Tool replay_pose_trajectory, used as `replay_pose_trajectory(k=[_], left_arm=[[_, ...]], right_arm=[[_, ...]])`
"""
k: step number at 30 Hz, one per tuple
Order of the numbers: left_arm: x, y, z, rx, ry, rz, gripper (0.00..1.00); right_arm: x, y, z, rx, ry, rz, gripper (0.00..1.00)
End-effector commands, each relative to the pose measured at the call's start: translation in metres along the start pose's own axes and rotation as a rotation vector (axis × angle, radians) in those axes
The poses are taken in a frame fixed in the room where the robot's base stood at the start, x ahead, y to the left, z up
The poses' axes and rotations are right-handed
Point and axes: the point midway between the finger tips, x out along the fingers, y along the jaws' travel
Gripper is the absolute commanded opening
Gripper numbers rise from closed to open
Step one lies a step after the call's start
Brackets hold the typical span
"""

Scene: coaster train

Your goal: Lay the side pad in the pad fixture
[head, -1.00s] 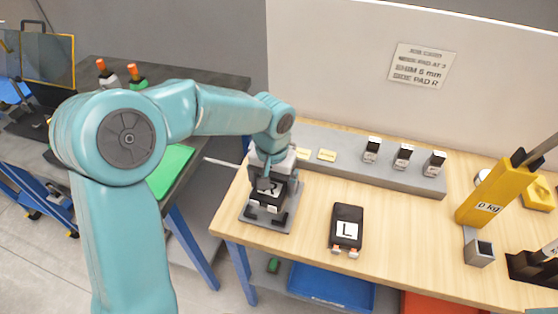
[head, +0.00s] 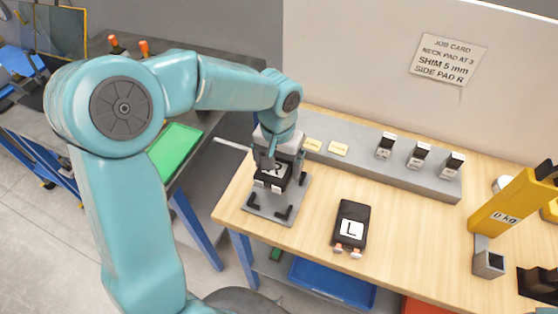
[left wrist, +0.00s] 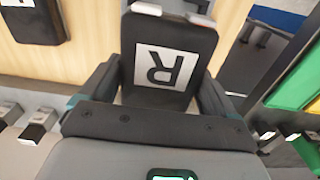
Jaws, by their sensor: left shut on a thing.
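The side pad R, black with a white R label, shows in the head view (head: 273,171) and large in the left wrist view (left wrist: 165,65). My left gripper (head: 275,163) is shut on it, with a finger along each side in the left wrist view. The pad fixture (head: 268,206) is a grey plate with black corner brackets at the table's left end. The pad is over the rear part of the plate, and the front brackets stand clear of it. Its height above the plate is hard to tell. My right gripper is out of view.
A second pad, marked L (head: 350,226), lies on the table right of the fixture. A grey rack (head: 380,168) with several small blocks runs behind. A yellow 0 kg device (head: 508,208) stands at right. A job card (head: 447,60) reads SIDE PAD R.

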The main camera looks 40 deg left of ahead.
Motion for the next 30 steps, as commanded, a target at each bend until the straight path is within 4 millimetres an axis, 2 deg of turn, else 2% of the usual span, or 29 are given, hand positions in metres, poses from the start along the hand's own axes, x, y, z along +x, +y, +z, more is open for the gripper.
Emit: replay_pose_trajectory(k=[21,30], left_arm=[[0.059,0.0,-0.003,-0.001,0.002,0.0,0.45],[0.063,0.0,-0.003,-0.001,0.002,0.0,0.45]], right_arm=[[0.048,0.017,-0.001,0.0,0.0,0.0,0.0],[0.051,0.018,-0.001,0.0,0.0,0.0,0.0]])
